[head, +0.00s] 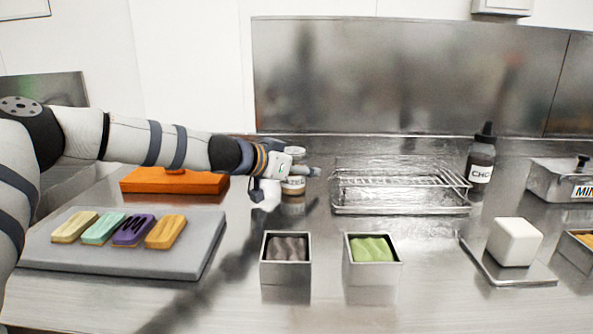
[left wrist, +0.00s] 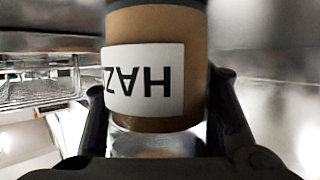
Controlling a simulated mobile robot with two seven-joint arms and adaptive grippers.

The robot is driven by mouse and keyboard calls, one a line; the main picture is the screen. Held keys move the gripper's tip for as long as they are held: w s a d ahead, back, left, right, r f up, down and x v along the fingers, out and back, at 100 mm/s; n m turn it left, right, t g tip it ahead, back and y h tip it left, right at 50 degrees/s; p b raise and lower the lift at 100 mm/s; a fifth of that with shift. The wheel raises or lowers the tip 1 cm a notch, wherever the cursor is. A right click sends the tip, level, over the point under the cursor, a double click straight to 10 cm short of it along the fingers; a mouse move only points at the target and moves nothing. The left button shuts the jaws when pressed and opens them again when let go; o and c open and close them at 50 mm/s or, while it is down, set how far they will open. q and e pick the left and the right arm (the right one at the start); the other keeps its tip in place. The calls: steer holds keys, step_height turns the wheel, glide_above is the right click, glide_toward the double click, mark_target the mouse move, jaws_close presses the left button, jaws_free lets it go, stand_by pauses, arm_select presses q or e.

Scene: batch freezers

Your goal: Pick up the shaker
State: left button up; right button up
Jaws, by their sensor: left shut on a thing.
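The shaker (head: 294,185) is a small jar with a white label and a pale lid, at the back of the steel counter left of the wire rack. In the left wrist view the shaker (left wrist: 158,110) is close up, brown inside, its label reading "HAZ" upside down. My left gripper (head: 308,172) reaches it from the left and partly hides it in the head view. Its two fingers (left wrist: 165,125) are shut on the shaker, one on each side. I cannot tell whether the shaker is clear of the counter. My right gripper is not in view.
A wire rack (head: 400,182) in a tray stands right of the shaker. An orange block (head: 150,182) lies behind a grey slab (head: 50,252) with several colored bars. Two steel tins (head: 286,275) stand in front. A dark bottle (head: 481,160) stands at the back right.

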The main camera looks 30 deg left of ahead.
mark_target(304, 153)
arm_select(q)
step_height(304, 153, up, 4)
steer(key=shift+f+p, duration=0.2)
steer(key=shift+p, duration=0.4)
steer(key=s+d+r, duration=0.2)
steer(key=d+r, duration=0.1)
steer(key=d, duration=0.1)
steer(key=s+d+r+p, duration=0.1)
steer(key=s+d+r, duration=0.1)
steer(key=d+r, duration=0.1)
steer(key=s+d+r+p, duration=0.1)
steer(key=s+d+r, duration=0.2)
steer(key=d, duration=0.2)
steer(key=shift+s+r, duration=0.1)
steer(key=shift+r, duration=0.1)
steer(key=o, duration=0.5)
steer(key=c, duration=0.5)
steer(key=shift+c, duration=0.2)
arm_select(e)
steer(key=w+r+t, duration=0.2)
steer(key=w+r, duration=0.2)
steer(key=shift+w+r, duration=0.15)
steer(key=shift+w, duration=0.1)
